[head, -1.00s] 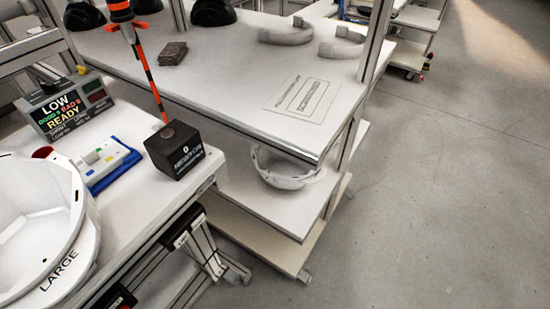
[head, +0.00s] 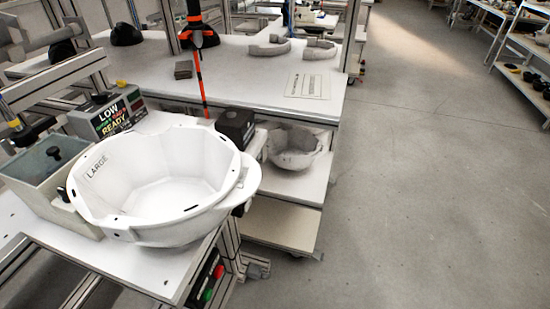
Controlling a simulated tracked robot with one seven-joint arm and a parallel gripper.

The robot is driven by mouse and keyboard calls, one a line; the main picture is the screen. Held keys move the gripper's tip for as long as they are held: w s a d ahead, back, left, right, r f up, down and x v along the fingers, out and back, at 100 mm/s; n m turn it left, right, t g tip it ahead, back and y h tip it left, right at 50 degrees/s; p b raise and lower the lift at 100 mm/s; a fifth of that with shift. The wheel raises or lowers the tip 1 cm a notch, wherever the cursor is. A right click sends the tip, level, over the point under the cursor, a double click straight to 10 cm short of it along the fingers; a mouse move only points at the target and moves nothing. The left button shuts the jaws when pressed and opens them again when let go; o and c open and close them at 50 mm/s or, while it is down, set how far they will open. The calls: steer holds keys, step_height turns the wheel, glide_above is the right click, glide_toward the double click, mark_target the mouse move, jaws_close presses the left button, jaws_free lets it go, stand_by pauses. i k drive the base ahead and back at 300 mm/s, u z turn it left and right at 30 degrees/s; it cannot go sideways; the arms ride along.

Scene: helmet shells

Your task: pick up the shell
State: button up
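A large white shell (head: 165,180), open side up like a bowl, is in the head view at left centre, over the near bench. The word LARGE is on its inner left wall, and slots show along its rim. What supports its underside is mostly hidden. A second white shell (head: 295,148) sits on the shelf below the far table's top, partly in shade. My gripper is not in view.
A grey box (head: 45,170) is close at the large shell's left. The far table (head: 235,75) holds grey curved parts (head: 268,47). The floor (head: 420,190) at right is clear.

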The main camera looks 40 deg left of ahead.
mark_target(296, 149)
steer(key=u, duration=0.05)
steer(key=k, duration=1.1)
steer(key=u, duration=0.75)
steer(key=i, duration=2)
steer(key=u, duration=0.05)
